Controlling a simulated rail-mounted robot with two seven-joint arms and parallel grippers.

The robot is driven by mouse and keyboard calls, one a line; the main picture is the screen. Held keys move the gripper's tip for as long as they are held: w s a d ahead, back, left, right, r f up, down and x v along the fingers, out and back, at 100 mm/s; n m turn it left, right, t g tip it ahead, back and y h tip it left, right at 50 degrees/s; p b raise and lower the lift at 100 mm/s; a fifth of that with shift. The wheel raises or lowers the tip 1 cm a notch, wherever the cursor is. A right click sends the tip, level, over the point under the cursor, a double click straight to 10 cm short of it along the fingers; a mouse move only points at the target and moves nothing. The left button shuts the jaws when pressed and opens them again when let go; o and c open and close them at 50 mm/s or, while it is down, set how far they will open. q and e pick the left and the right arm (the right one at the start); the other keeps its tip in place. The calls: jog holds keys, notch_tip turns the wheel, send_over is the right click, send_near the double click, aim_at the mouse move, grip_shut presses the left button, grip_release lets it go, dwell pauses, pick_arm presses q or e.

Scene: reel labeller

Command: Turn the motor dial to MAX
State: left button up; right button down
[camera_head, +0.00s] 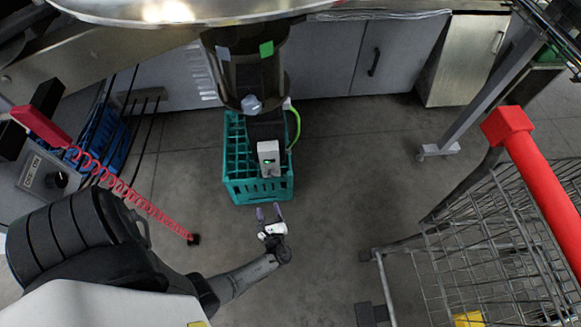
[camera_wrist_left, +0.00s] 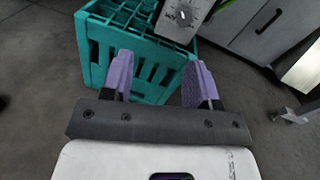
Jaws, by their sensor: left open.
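The marks are too small to read, so I cannot tell the setting. My left gripper (camera_head: 267,212) is open and empty in front of the crate, apart from the box. In the left wrist view its purple fingers (camera_wrist_left: 161,72) show with the crate and box beyond them. My right gripper is not in view.
A control box (camera_head: 45,180) with a black knob and a red coiled cord (camera_head: 135,200) are at the left. A wire cart (camera_head: 490,240) with a red handle stands at the right. A dark cylinder (camera_head: 250,70) hangs above the crate. The floor between crate and cart is clear.

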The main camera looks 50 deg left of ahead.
aim_at(271, 176)
pick_arm(q)
jog(key=w+a+m+b, duration=0.1)
jog(key=w+a+m, duration=0.1)
jog(key=a, duration=0.1)
jog(key=w+a+m+t+b, duration=0.1)
jog(key=w+a+m, duration=0.1)
jog(key=w+a, duration=0.1)
jog(key=w+a+m+t+b, duration=0.1)
jog(key=w+a+b, duration=0.1)
jog(key=w+a, duration=0.1)
jog(key=shift+w+a+r+m+h, duration=0.1)
jog(key=shift+a+r+m+h, duration=0.1)
jog(key=shift+a, duration=0.2)
jog(key=shift+w+a+r+m+h, duration=0.1)
jog(key=shift+a+m+h, duration=0.1)
jog(key=shift+a, duration=0.2)
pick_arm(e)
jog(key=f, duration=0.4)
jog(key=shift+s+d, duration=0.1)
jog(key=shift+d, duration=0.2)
pick_arm(q)
jog(key=shift+c, duration=0.3)
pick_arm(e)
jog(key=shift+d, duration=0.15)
pick_arm(q)
jog(key=c, duration=0.9)
jog(key=shift+o, duration=0.2)
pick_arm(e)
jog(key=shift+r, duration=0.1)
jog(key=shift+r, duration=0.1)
